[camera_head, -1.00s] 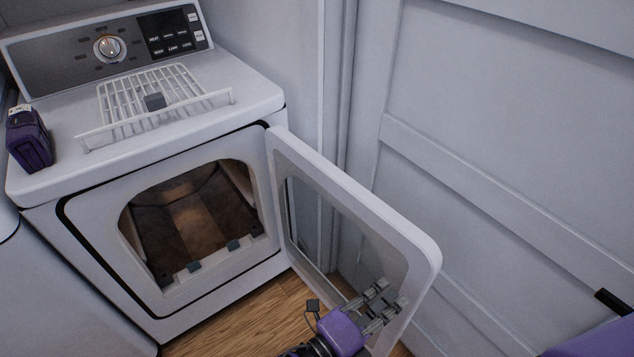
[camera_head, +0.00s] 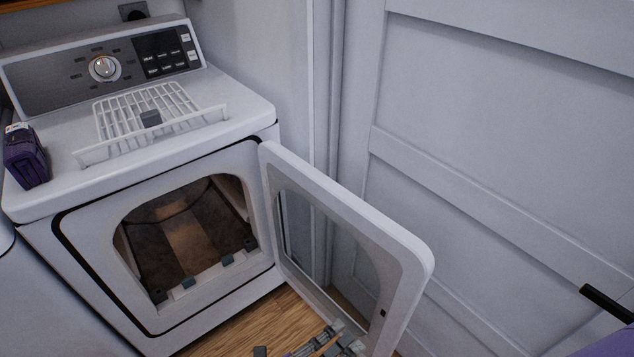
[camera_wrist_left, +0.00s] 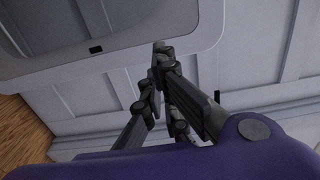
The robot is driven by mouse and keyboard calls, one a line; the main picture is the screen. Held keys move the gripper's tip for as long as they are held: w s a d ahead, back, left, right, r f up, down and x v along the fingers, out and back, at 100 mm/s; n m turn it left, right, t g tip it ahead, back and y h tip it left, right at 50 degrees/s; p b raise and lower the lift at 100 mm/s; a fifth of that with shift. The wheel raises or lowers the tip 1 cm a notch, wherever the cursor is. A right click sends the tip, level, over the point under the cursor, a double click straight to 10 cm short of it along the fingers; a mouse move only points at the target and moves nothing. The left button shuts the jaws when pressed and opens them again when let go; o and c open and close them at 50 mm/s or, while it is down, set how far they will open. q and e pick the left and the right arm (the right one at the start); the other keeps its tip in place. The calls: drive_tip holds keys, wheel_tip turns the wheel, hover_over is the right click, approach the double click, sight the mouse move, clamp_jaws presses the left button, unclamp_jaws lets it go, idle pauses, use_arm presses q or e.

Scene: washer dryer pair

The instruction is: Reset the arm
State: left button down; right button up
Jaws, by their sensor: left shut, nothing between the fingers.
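My left gripper (camera_head: 341,343) is at the bottom edge of the head view, in front of the lower part of the open dryer door (camera_head: 350,215). Only its finger ends show there. In the left wrist view my left gripper (camera_wrist_left: 162,75) is shut and empty, with the door (camera_wrist_left: 150,38) behind and above it. I cannot tell whether it touches the door. My right gripper is not in view; a dark and purple piece of my own body shows at the lower right of the head view.
The white dryer (camera_head: 85,265) stands at left with its drum opening (camera_head: 185,235) exposed. A white wire rack (camera_head: 150,112) and a purple bag (camera_head: 25,157) lie on top. A panelled wall (camera_head: 480,150) closes off the right side. Wood floor (camera_head: 255,325) shows below.

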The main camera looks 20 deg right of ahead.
use_arm(q)
drive_tip(key=v, duration=0.2)
drive_tip(key=shift+s+a+r, duration=0.1)
drive_tip(key=shift+s+a, duration=0.1)
drive_tip(key=shift+s, duration=0.05)
